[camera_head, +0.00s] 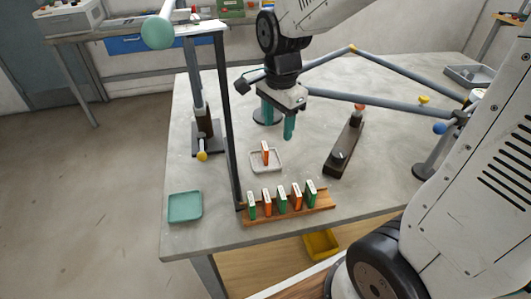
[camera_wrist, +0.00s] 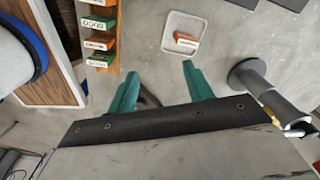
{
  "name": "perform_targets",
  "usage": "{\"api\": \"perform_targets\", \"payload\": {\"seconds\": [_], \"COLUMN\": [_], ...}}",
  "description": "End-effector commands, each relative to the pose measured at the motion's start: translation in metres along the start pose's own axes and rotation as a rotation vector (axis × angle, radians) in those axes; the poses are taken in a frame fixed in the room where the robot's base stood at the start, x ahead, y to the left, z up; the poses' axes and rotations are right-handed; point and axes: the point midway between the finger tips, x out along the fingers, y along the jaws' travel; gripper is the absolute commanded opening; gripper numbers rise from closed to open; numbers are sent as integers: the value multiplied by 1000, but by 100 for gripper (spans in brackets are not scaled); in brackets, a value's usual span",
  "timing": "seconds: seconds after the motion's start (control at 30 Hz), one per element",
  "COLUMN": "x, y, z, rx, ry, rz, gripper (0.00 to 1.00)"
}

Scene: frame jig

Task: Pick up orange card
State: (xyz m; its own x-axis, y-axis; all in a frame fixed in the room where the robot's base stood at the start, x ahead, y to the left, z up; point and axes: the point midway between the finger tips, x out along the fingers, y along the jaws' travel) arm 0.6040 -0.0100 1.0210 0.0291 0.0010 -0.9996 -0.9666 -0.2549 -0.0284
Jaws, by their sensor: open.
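An orange card (camera_head: 265,148) stands in a small white tray (camera_head: 278,166) near the middle of the table. In the wrist view the orange card (camera_wrist: 186,40) shows in the white tray (camera_wrist: 197,20), ahead of the fingertips. More orange cards (camera_head: 267,201) stand among green ones in a wooden rack (camera_head: 310,214) at the front of the table. My gripper (camera_head: 278,122) is open and empty above the table, behind the white tray. Its green fingers show apart in the wrist view (camera_wrist: 160,75), with nothing between them.
A dark upright frame post (camera_head: 228,130) stands left of the white tray. A green tray (camera_head: 185,207) lies at the front left corner. A dark bar fixture (camera_head: 345,148) and grey rods lie to the right. The table between white tray and rack is clear.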

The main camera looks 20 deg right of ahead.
Motion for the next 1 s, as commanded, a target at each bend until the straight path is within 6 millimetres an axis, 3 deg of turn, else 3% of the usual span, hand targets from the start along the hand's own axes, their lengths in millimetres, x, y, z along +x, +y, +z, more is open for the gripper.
{"api": "perform_targets", "payload": {"seconds": [0.1, 0.3, 1.0], "x": [31, 59, 138], "y": [-28, -49, -50], "z": [-2, -2, -9], "rx": [219, 425, 455], "ry": [-2, 0, 0], "rz": [21, 31, 30], "gripper": [51, 51, 51]}}
